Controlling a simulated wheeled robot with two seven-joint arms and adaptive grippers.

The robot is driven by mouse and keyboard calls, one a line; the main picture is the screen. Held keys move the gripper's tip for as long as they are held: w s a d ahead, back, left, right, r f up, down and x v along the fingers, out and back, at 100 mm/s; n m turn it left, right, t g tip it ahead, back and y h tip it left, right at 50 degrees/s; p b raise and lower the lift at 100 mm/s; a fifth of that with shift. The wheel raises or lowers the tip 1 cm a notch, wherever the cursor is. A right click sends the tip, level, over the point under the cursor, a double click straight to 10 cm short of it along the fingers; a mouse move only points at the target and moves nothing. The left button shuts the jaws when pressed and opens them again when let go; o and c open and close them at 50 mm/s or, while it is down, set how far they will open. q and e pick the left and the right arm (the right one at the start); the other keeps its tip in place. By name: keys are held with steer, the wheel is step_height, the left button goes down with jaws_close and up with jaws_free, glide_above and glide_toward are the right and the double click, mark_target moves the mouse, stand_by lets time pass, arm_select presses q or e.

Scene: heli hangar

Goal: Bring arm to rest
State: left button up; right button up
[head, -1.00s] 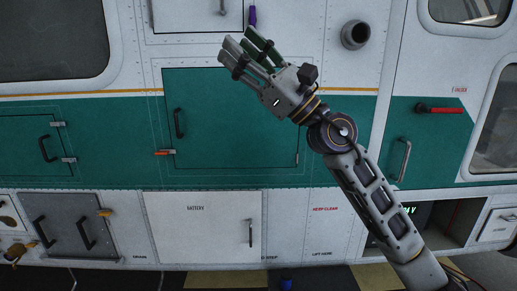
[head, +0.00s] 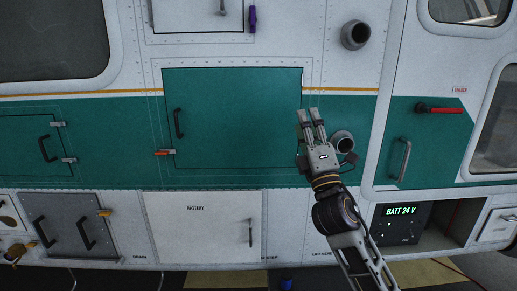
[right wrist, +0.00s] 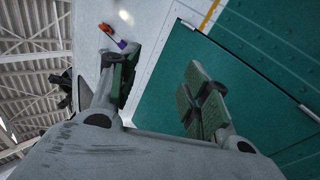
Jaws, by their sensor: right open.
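My right gripper (head: 310,120) is in front of the helicopter's side, at the right edge of the large green hatch (head: 235,120). Its fingers point up and are apart, with nothing between them. In the right wrist view the two fingers (right wrist: 160,90) are also spread and empty, with the green hatch (right wrist: 240,75) beyond them. My right arm comes in from the bottom right. My left gripper is in neither view.
A black handle (head: 179,123) and an orange-tipped latch (head: 163,153) are on the hatch's left side. A purple-handled item (head: 252,19) is above. A lit panel reading BATT 24 V (head: 401,222) sits in an open bay at lower right. A grey round port (head: 355,35) protrudes at upper right.

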steer(key=s+d+f+m+g+h, duration=0.1)
steer(key=d+f+m+g+h, duration=0.25)
steer(key=f, duration=0.75)
steer(key=s+d+f+m+g+h, duration=0.15)
steer(key=d+f+m+g, duration=0.35)
steer(key=f, duration=0.6)
steer(key=s+d+f+m+g+h, duration=0.1)
steer(key=f+m+g+h, duration=0.15)
steer(key=f+m, duration=0.6)
steer(key=s+f+m+g+y, duration=0.35)
steer(key=s+f+g, duration=0.75)
steer(key=s+f, duration=1.4)
steer(key=s+f+g+b, duration=0.1)
steer(key=s+f+b, duration=0.15)
steer(key=f, duration=3.25)
steer(key=s+d+f, duration=0.2)
steer(key=s+f, duration=0.8)
steer(key=s, duration=0.1)
steer(key=s+d+f+g+h+b, duration=0.1)
steer(key=s+d+f, duration=0.1)
steer(key=s+f, duration=0.9)
steer(key=shift+s+d+f+g+b, duration=0.2)
steer(key=shift+s+d+g+b, duration=0.1)
steer(key=shift+s, duration=0.1)
steer(key=shift+s, duration=0.1)
